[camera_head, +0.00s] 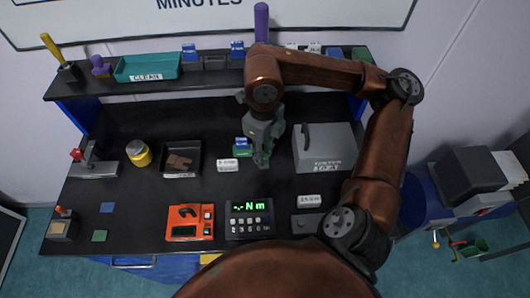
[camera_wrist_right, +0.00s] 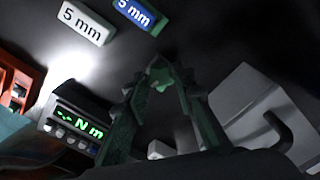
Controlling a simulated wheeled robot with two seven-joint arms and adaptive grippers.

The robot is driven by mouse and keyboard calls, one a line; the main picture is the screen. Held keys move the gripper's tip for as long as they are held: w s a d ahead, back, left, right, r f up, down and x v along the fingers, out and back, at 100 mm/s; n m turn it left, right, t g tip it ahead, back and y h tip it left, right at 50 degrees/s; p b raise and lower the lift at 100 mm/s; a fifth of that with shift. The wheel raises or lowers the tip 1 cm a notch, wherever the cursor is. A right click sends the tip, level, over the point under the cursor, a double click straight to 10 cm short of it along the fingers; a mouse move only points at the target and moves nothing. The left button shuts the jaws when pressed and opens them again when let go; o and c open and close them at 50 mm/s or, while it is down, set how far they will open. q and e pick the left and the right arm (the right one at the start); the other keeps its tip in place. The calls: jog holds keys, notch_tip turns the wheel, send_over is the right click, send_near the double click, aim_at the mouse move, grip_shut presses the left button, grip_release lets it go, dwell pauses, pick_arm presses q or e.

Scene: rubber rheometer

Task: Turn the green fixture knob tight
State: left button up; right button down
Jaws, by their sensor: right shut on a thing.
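The green fixture knob (camera_wrist_right: 160,76) shows in the right wrist view, between the fingertips of my right gripper (camera_wrist_right: 162,86). Its lobed top is partly covered by the fingers, which are closed on its sides. In the head view my right gripper (camera_head: 262,160) points down at the bench, right of a small green and blue block (camera_head: 242,146). The gripper hides the knob there. How tight the knob is cannot be seen. My left gripper is not in view.
A display (camera_head: 249,206) reading "N m" and an orange instrument (camera_head: 190,222) stand at the bench front. A grey box (camera_head: 325,150) with a handle is close on the gripper's right. A white "5 mm" label (camera_wrist_right: 83,22) lies nearby. A black tray (camera_head: 181,159) is farther left.

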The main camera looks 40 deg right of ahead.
jog(key=shift+m, duration=0.4)
jog(key=m+p, duration=0.1)
jog(key=m, duration=0.3)
jog(key=c, duration=1.8)
grip_release()
jog(key=shift+o, duration=0.2)
